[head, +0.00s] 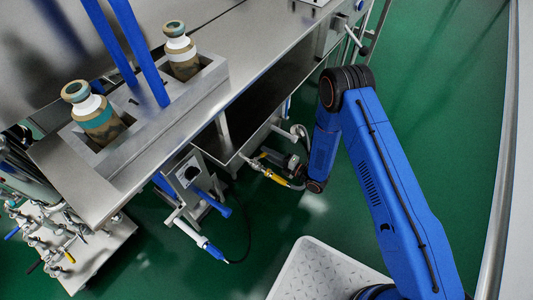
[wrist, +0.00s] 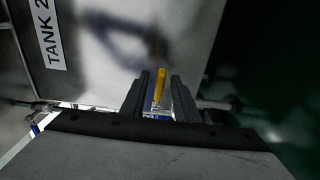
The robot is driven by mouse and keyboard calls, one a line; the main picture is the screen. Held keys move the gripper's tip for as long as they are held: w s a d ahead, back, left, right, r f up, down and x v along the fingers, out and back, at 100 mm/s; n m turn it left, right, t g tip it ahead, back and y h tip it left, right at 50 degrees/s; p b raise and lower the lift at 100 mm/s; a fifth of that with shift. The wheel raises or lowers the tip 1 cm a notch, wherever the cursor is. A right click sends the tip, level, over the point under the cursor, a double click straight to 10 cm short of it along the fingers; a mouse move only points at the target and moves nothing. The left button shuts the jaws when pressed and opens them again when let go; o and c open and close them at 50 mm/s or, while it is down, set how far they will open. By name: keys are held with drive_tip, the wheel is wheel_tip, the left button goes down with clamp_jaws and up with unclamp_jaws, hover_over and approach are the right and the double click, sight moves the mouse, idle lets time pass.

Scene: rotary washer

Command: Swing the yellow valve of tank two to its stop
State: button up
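The yellow valve handle (wrist: 160,85) stands upright in the wrist view, in front of a grey metal tank wall. The white label reading TANK 2 (wrist: 48,34) is on that wall at the upper left. My gripper (wrist: 158,92) has its two dark fingers apart, one on each side of the handle, with a narrow gap showing to each. In the head view my gripper (head: 286,160) is low beside the bench, close to yellow parts (head: 275,178) on a pipe. Which of these is the handle is hard to tell. The valve body is mostly hidden.
A steel bench (head: 245,75) with a rack of bottles (head: 97,117) stands at the left. A cart with small valves (head: 65,240) is at the lower left. Green floor is clear on the right.

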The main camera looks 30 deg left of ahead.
drive_tip(key=shift+a, duration=0.35)
drive_tip(key=shift+c, duration=0.7)
clamp_jaws()
drive_tip(key=shift+w+a, duration=0.1)
drive_tip(key=shift+w+a+n+g, duration=0.15)
drive_tip(key=shift+a+n+g, duration=0.1)
drive_tip(key=shift+n+g, duration=0.65)
drive_tip(key=shift+a+n+g+h, duration=0.15)
drive_tip(key=shift+a+n+g, duration=0.2)
drive_tip(key=shift+g, duration=0.4)
drive_tip(key=shift+a+n+g+h, duration=0.1)
drive_tip(key=shift+n+g, duration=0.35)
drive_tip(key=shift+g, duration=0.25)
drive_tip(key=shift+a+n+g+h, duration=0.15)
drive_tip(key=shift+a+n+g, duration=0.2)
drive_tip(key=shift+g, duration=0.4)
drive_tip(key=shift+d, duration=0.1)
